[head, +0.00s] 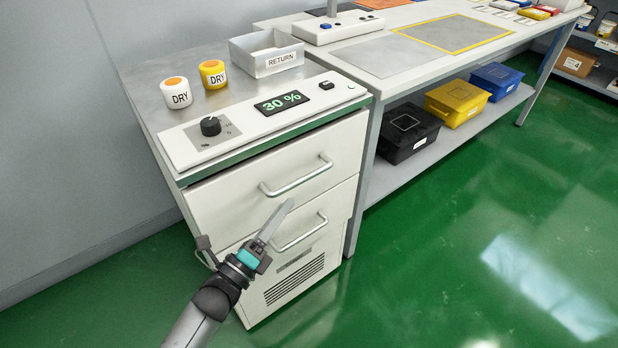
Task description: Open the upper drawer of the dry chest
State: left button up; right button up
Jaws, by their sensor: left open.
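The dry chest (207,138) is a white cabinet with a grey top and a sloped panel reading 30 %. Its upper drawer (232,196) looks shut, with a thin dark gap above its front. The upper drawer's bar handle (297,181) is free, with nothing around it. The lower drawer's handle (300,236) is just below, right of my gripper's finger. My left gripper (246,222) is open and empty, in front of the chest and below the upper handle. One long finger points up toward that handle, apart from it; the other is at the left. My right gripper is not in view.
A white and a yellow DRY jar (212,73) and a RETURN tray (268,72) stand on the chest. A workbench (376,56) adjoins at the right, with black, yellow and blue bins (406,134) on its lower shelf. The green floor in front is clear.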

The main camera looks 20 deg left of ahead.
aim_at(307, 175)
pick_arm(q)
jog(key=b+x, duration=0.2)
jog(key=x, duration=0.7)
jog(key=shift+w+d+r, duration=0.1)
jog(key=shift+w, duration=0.3)
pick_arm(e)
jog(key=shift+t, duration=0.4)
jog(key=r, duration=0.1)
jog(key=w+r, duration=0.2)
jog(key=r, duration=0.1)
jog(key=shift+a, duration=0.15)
pick_arm(q)
grip_shut()
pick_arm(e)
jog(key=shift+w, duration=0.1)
